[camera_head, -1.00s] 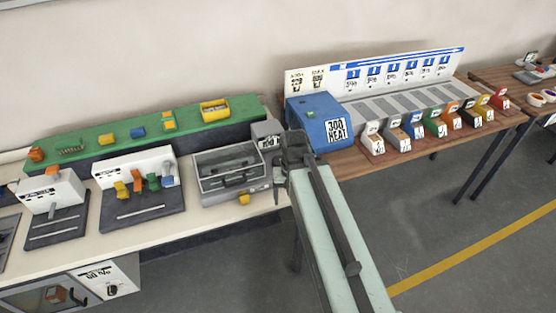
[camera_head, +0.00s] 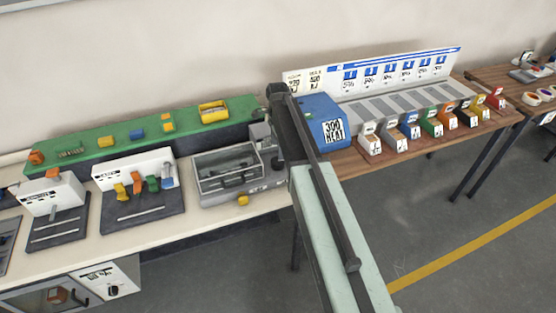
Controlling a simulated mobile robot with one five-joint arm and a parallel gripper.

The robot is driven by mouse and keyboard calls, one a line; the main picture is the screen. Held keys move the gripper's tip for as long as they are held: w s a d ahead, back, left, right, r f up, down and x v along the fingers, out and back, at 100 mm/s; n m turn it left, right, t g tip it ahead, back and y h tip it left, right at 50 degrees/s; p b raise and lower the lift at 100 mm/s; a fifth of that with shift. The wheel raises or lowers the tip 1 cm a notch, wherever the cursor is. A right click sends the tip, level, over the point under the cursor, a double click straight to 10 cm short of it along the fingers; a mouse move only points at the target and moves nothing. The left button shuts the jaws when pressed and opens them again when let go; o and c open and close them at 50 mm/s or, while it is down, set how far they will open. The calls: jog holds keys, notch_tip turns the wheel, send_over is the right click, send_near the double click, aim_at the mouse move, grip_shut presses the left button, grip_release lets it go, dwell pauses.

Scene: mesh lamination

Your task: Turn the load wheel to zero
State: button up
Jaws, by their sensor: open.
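A grey lidded machine (camera_head: 232,187) stands at the right end of the white bench, with a taller grey unit (camera_head: 262,138) at its back right corner. I cannot make out a load wheel for certain. A small yellow part (camera_head: 243,200) shows at the machine's front edge. My arm rises from the bottom of the picture, and its dark upper link stands over the gap between the machine and the blue box. My gripper (camera_head: 277,163) is small and dark, open, beside the machine's right side. My arm partly hides it, and I cannot tell whether it touches anything.
A blue box marked 300 (camera_head: 322,124) stands close on the right, beside a row of coloured blocks. A green shelf (camera_head: 130,130) runs behind the machine. Other devices (camera_head: 138,190) stand to the left. The floor on the right (camera_head: 450,220) is clear.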

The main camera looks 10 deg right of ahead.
aim_at(278, 163)
notch_tip(278, 163, down, 8)
jog(key=b, duration=0.7)
jog(key=shift+r, duration=0.3)
jog(key=shift+c, duration=0.3)
jog(key=c, duration=1.3)
